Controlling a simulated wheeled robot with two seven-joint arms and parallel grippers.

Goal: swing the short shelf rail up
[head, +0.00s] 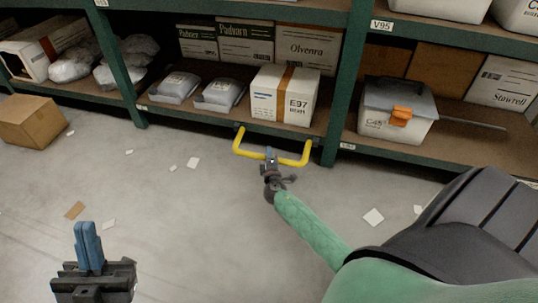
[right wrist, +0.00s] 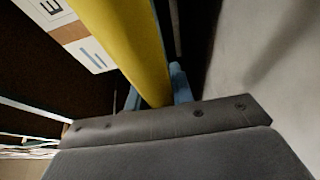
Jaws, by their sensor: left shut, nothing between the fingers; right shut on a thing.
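The short shelf rail (head: 249,153) is a yellow U-shaped bar at the front of the lower shelf, below the white box marked E97. Its cross bar hangs out in front of and below the shelf edge, between two green posts. My right gripper (head: 270,155) is shut on the middle of the cross bar. In the right wrist view the yellow rail (right wrist: 128,45) runs down between the blue fingers, which are partly hidden by the gripper body. My left gripper (head: 87,238) is shut and empty, low at the left above the floor, well apart from the rail.
The E97 box (head: 283,96) and grey bags (head: 219,95) stand on the lower shelf (head: 230,119) behind the rail. A lidded bin (head: 394,124) is in the right bay. A cardboard box (head: 30,121) stands on the floor at left. The floor in front is open, with paper scraps.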

